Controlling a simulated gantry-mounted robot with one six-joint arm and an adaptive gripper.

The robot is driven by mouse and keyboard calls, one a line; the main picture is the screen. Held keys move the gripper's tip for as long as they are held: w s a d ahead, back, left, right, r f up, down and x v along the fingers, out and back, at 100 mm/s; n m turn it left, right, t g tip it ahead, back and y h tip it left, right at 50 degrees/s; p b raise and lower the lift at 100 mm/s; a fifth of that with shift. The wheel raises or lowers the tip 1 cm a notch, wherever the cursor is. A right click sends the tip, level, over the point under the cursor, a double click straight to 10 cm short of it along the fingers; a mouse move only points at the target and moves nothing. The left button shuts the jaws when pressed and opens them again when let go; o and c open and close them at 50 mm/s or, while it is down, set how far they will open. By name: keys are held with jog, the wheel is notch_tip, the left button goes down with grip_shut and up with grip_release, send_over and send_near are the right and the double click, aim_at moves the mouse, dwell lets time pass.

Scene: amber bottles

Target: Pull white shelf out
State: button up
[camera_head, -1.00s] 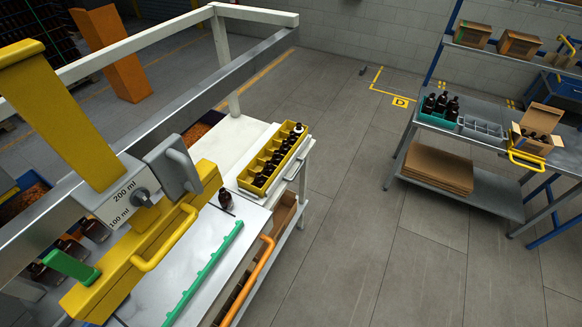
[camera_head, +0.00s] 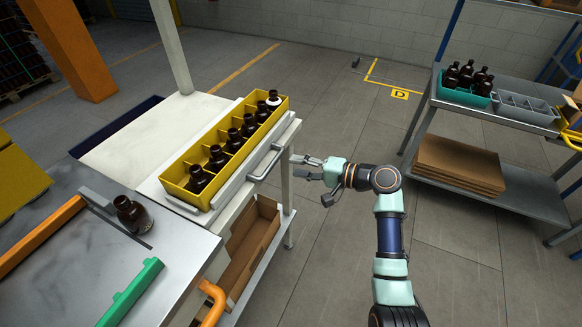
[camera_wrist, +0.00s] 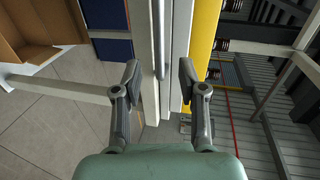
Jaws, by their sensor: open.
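The white shelf (camera_head: 233,191) is a pale slab along the bench's right side, with a grey bar handle (camera_head: 265,166) on its outer edge. A yellow crate (camera_head: 178,176) with several amber bottles stands on it. My gripper (camera_head: 300,167) is open and empty, just right of the handle, with its fingers pointing toward the bench. In the wrist view the handle (camera_wrist: 156,40) runs upright ahead, between the lines of my two spread fingers (camera_wrist: 158,82). The yellow crate (camera_wrist: 203,35) is right of it. No contact with the handle is visible.
A lone amber bottle (camera_head: 133,214) stands on the metal bench top. A cardboard box (camera_head: 249,240) sits below the shelf. Open floor (camera_head: 330,235) lies to the right, before a rack with a teal crate (camera_head: 466,90) and stacked cardboard (camera_head: 459,165).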

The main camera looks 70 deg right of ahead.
jog(key=b+x, duration=0.2)
jog(key=x, duration=0.5)
jog(key=shift+w, duration=0.25)
jog(key=shift+d+f, duration=0.1)
jog(key=shift+f, duration=0.05)
grip_shut()
